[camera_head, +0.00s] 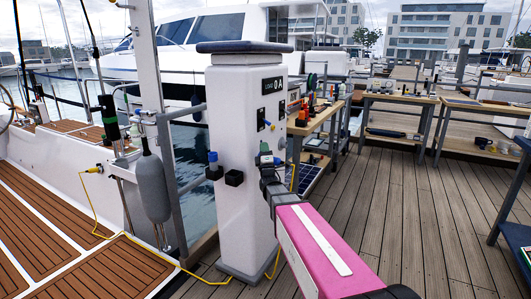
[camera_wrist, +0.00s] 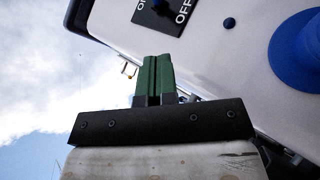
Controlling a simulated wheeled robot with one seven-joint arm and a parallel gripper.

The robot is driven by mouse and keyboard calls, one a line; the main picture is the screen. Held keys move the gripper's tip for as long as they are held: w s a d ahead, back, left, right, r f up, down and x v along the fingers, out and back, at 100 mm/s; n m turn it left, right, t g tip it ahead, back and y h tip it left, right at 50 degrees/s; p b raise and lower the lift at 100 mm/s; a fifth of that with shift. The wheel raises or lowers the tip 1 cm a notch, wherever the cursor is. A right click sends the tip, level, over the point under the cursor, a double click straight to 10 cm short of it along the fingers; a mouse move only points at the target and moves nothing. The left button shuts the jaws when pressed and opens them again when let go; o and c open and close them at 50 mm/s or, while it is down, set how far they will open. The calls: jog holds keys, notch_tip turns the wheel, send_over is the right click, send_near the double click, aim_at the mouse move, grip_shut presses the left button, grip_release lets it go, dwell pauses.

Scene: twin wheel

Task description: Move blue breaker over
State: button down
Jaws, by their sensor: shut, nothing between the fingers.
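A white pedestal (camera_head: 232,130) stands on the dock. On its right-hand face is a black plate (camera_head: 261,118) with a small blue lever (camera_head: 268,123), which looks like the blue breaker. In the wrist view a black plate marked ON and OFF (camera_wrist: 163,12) shows at the top, cut off by the frame; the lever is not clear there. A large round blue part (camera_wrist: 299,52) is at the right edge. My gripper (camera_head: 264,147) is below the lever in the head view, close to the pedestal. Its green fingers (camera_wrist: 153,70) are together and empty, below the plate.
A yellow cable (camera_head: 203,281) runs along the deck. A boat with a grey fender (camera_head: 152,188) lies at left. Workbenches (camera_head: 397,102) stand behind at right; open decking lies between.

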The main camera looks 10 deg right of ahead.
aim_at(267, 122)
jog(key=w+d+r, duration=0.2)
jog(key=w+r, duration=0.3)
jog(key=w, duration=0.1)
jog(key=shift+w+d+r, duration=0.2)
jog(key=shift+d+r, duration=0.15)
jog(key=shift+r, duration=0.05)
jog(key=shift+s+d+r+n+g+y, duration=0.15)
jog(key=shift+n+g+y, duration=0.15)
jog(key=shift+n+y, duration=0.3)
jog(key=shift+s+d+r+n+g+y, duration=0.15)
jog(key=shift+n+g+y, duration=0.2)
jog(key=shift+n, duration=0.35)
jog(key=shift+r, duration=0.1)
jog(key=r+n+g, duration=0.1)
jog(key=r+n+y, duration=0.1)
jog(key=r+n+g+y, duration=0.1)
jog(key=shift+s+d+n+g, duration=0.25)
jog(key=shift+d+n+g, duration=0.05)
jog(key=shift+d+g, duration=0.1)
jog(key=shift+s, duration=0.1)
